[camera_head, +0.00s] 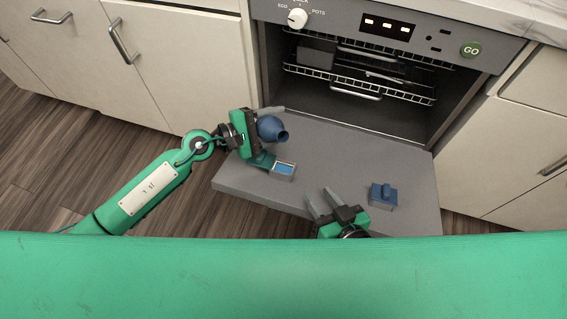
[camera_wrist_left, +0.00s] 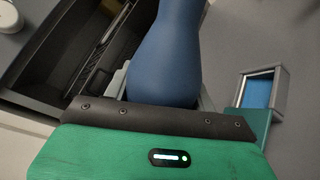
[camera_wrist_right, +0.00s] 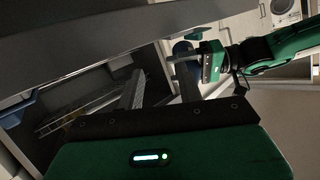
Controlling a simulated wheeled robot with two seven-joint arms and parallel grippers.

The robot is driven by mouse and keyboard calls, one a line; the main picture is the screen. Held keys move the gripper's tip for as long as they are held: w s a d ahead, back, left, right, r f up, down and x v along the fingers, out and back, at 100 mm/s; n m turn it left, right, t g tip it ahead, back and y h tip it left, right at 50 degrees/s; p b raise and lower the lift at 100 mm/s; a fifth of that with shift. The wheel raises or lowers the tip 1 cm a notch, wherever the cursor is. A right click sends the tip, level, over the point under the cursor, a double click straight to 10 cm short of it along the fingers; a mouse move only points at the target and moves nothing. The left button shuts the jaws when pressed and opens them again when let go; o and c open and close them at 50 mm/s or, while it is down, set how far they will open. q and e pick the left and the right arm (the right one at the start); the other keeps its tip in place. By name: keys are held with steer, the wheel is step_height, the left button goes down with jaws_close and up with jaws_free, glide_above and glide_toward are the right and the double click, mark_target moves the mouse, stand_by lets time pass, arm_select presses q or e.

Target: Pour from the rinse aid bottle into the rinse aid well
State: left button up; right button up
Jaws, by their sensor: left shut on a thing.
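The blue rinse aid bottle (camera_head: 270,128) is held above the open grey dishwasher door (camera_head: 235,180). It looks tilted, its narrow neck pointing right in the head view. My left gripper (camera_head: 265,136) is shut around its body, which fills the middle of the left wrist view (camera_wrist_left: 165,60). The rinse aid well (camera_head: 284,171), a small grey box with blue inside, sits on the door just below the bottle in the picture; the left wrist view shows it at right (camera_wrist_left: 258,93). I see no stream. My right gripper (camera_head: 322,197) is open and empty over the door's near edge.
A second grey box with a blue lid-like top (camera_head: 383,195) sits on the door at right. The dishwasher cavity with wire racks (camera_head: 360,72) is open behind. Cabinets (camera_head: 170,65) flank it. The door between the two boxes is clear behind my right gripper.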

arm_select(q)
steer(key=shift+r, duration=0.15)
arm_select(e)
steer(key=shift+d+f, duration=0.1)
steer(key=shift+f, duration=0.05)
arm_select(q)
steer(key=shift+w, duration=0.1)
arm_select(e)
steer(key=shift+d, duration=0.25)
arm_select(q)
steer(key=shift+r+m, duration=0.15)
steer(key=shift+m, duration=0.25)
arm_select(e)
steer(key=shift+d+g+h, duration=0.1)
steer(key=shift+g+h, duration=0.2)
arm_select(q)
steer(key=shift+w+a+r+m+p, duration=0.1)
steer(key=shift+w+m+p, duration=0.05)
steer(key=shift+m+p, duration=0.2)
arm_select(e)
steer(key=shift+d+f+g, duration=0.1)
steer(key=shift+d+g, duration=0.2)
steer(key=shift+d, duration=0.05)
stand_by(0.4)
